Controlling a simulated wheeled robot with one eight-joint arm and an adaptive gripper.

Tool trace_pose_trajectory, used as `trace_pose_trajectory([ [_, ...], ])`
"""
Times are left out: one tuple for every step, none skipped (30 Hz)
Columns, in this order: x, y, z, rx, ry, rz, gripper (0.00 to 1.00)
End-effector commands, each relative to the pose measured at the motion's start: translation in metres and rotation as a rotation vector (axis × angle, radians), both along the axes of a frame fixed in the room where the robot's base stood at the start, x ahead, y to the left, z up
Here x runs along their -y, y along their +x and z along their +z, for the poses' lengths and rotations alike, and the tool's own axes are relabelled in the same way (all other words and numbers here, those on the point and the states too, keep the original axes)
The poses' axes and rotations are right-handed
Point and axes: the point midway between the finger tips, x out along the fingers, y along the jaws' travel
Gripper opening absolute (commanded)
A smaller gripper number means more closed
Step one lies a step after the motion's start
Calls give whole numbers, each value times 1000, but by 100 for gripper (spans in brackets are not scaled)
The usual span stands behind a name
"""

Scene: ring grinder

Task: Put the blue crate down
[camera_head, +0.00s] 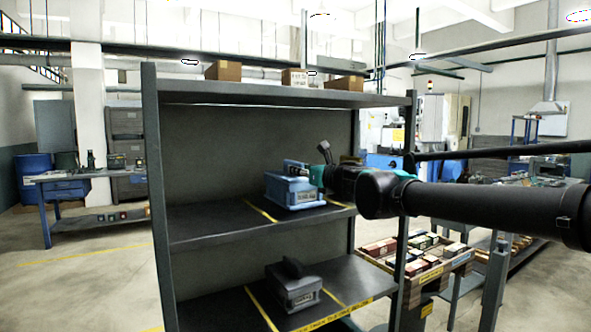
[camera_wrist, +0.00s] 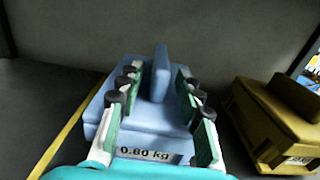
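The blue crate (camera_head: 293,191) sits on the middle shelf (camera_head: 215,225), between yellow lines. It appears level and resting on the shelf board. In the wrist view the blue crate (camera_wrist: 150,118) carries a "0.80 kg" label on its near side and an upright fin-like handle on top. My gripper (camera_wrist: 157,76) is over the crate, with its fingers on both sides of the handle and a visible gap on each side. In the head view my gripper (camera_head: 303,171) reaches in from the right, and its fingertips are hard to make out.
A yellow-brown crate (camera_wrist: 279,127) stands close on the right of the blue one. A grey crate (camera_head: 294,287) is on the lower shelf. Cartons (camera_head: 224,70) lie on the top shelf (camera_head: 270,95). A shelf post (camera_head: 409,130) is near my arm. The middle shelf is bare on the left.

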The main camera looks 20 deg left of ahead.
Motion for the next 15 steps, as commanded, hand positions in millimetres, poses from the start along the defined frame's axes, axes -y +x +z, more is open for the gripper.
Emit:
trace_pose_trajectory([
  [8,-7,0,0,0,-1,35],
  [13,-10,0,0,0,-1,35],
  [18,-15,0,0,0,-1,35],
  [22,-19,0,0,0,0,35],
  [25,-22,0,0,0,0,35],
  [30,-26,0,0,0,0,35],
  [33,-29,0,0,0,0,35],
  [36,-31,0,0,0,0,35],
  [40,-35,0,0,0,0,35],
  [43,-37,0,0,0,0,35],
  [45,-38,0,0,0,0,35],
  [48,-41,0,0,0,-1,35],
  [50,-42,0,0,0,-1,35],
  [51,-43,0,0,0,-1,35],
  [53,-45,0,0,0,0,35],
])
